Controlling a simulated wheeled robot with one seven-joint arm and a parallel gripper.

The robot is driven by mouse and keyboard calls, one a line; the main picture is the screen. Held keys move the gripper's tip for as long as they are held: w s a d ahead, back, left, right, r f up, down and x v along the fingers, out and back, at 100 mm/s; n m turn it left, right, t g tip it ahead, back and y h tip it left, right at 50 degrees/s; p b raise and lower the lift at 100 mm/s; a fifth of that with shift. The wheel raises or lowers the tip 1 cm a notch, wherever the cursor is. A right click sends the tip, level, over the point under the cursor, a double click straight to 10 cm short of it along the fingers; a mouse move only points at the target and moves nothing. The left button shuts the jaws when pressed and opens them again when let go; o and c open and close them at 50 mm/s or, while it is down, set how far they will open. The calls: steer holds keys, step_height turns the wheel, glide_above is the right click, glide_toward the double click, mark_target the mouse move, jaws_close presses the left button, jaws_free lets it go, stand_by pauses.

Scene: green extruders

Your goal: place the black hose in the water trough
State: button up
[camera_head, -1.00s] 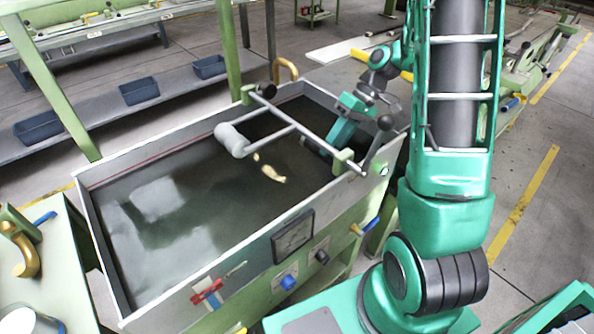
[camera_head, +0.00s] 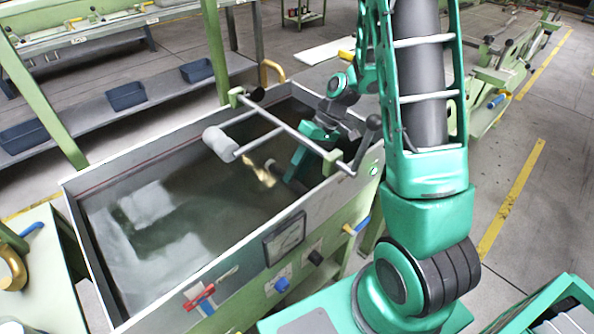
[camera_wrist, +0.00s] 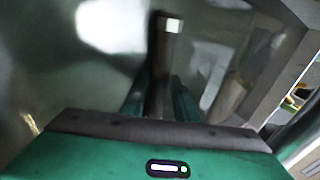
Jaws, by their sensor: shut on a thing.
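The water trough (camera_head: 372,166) is a grey-rimmed metal tank with dark, reflective water. My gripper (camera_head: 297,168) reaches down into its far right part, beside the bar frame. In the wrist view my gripper (camera_wrist: 158,95) is shut on the black hose (camera_wrist: 160,62), a dark cylinder with a pale end pointing away. In the head view only a short dark piece of the hose (camera_head: 289,182) shows by the fingers, low over the water. Whether it touches the water I cannot tell.
A grey bar frame (camera_head: 290,128) with a white roller (camera_head: 220,142) spans the trough close to my gripper. A brass-coloured piece (camera_head: 262,174) shows near the hose. Blue bins (camera_head: 126,96) sit on a shelf behind. The trough's left part is open.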

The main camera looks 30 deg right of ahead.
steer(key=o, duration=0.9)
steer(key=shift+f, duration=0.1)
steer(key=v, duration=1.2)
steer(key=shift+d, duration=0.1)
